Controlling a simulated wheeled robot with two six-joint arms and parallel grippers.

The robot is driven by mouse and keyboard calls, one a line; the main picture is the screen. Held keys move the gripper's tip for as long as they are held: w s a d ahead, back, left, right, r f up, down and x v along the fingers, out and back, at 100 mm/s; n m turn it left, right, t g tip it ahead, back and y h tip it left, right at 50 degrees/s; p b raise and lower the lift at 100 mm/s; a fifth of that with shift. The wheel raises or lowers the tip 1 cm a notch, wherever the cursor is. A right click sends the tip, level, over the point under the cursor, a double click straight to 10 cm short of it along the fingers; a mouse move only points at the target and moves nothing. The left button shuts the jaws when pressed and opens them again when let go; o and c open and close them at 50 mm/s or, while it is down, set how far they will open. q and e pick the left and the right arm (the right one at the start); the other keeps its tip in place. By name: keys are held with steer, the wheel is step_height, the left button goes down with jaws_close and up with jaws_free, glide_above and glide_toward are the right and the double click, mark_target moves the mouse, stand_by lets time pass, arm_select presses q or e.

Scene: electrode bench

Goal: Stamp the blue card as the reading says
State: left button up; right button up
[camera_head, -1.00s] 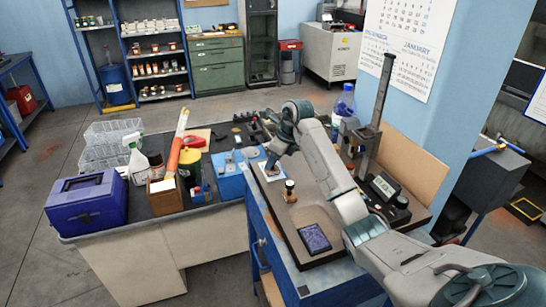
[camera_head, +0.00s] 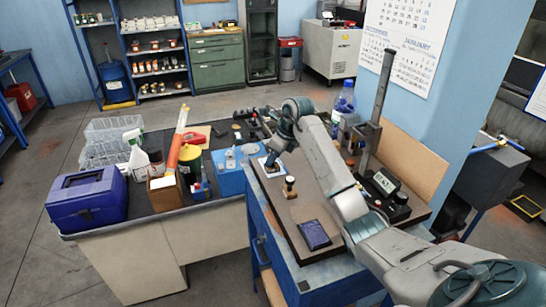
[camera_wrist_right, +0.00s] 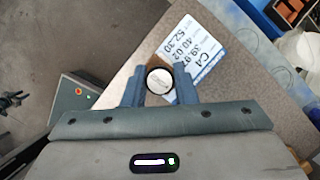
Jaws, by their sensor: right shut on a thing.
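My right gripper (camera_wrist_right: 160,87) is shut on a round stamp (camera_wrist_right: 160,79) with a dark rim and pale top. In the right wrist view, the stamp is in front of a white card with a blue strip (camera_wrist_right: 190,52), hiding part of it. Printed figures show on the card, partly legible. Whether the stamp touches the card I cannot tell. In the head view the right gripper (camera_head: 271,163) is over the card (camera_head: 273,174) at the board's far left. A second stamp (camera_head: 290,187) stands nearer. A dark blue pad (camera_head: 314,235) lies in front. A meter's display (camera_head: 385,183) is too small to read.
A tall stand (camera_head: 377,110) and a water bottle (camera_head: 344,100) are at the back right of the bench. A blue toolbox (camera_head: 87,200), a spray bottle (camera_head: 137,158) and a wooden box (camera_head: 164,195) stand on the left table. My right arm crosses the board.

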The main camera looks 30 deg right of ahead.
steer(key=shift+s+f+b, duration=0.1)
steer(key=shift+f+b, duration=0.25)
steer(key=shift+f, duration=0.15)
stand_by(1.3)
steer(key=shift+r, duration=0.1)
steer(key=shift+r+p, duration=0.55)
steer(key=shift+r, duration=0.25)
steer(key=shift+r+p, duration=1.4)
steer(key=shift+r, duration=1.3)
